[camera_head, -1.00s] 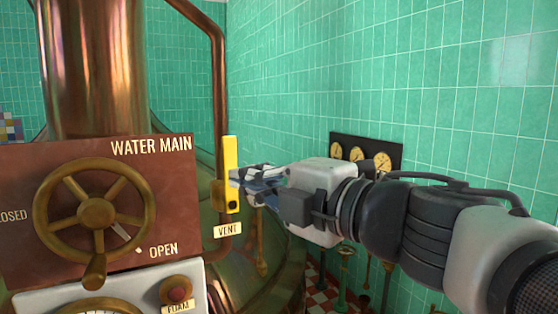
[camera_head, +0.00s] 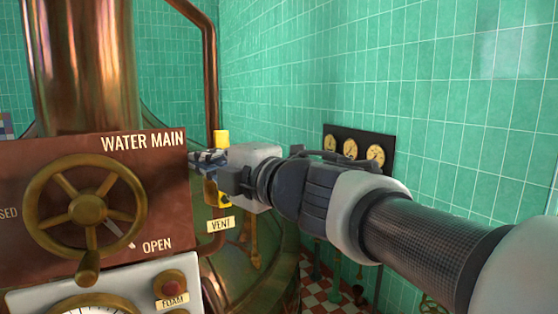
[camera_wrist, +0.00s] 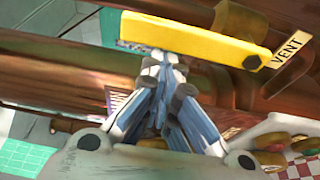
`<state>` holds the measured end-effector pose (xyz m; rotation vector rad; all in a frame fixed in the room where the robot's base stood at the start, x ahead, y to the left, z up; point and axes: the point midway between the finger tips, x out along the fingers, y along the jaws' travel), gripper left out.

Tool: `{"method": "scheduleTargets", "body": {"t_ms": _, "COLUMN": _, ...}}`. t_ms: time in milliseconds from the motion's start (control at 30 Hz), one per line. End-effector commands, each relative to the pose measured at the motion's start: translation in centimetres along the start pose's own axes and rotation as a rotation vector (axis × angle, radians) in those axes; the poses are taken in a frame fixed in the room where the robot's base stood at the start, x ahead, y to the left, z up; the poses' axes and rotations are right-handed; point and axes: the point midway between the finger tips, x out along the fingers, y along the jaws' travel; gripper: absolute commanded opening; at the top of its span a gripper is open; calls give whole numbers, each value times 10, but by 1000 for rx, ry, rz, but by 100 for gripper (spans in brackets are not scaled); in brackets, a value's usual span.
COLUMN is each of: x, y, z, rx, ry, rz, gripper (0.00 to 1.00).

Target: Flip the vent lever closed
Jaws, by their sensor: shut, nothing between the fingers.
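The yellow vent lever (camera_head: 222,138) stands upright beside the copper pipe in the head view. My wrist and gripper hide its middle, and its lower end shows just above the VENT label (camera_head: 221,224).
The WATER MAIN panel with a brass handwheel (camera_head: 85,208) is close on the left. A copper pipe (camera_head: 210,75) runs down behind the lever. Gauges (camera_head: 350,148) hang on the green tiled wall at right. A foam button (camera_head: 173,289) sits below the panel.

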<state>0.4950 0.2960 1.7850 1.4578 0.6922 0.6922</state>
Motion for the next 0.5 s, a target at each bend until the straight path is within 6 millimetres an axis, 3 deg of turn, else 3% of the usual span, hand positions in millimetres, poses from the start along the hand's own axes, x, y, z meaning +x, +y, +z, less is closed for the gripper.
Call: {"method": "scheduleTargets", "body": {"t_ms": 500, "x": -2, "y": 1, "z": 5, "rx": 45, "ry": -1, "rz": 15, "gripper": 0}}
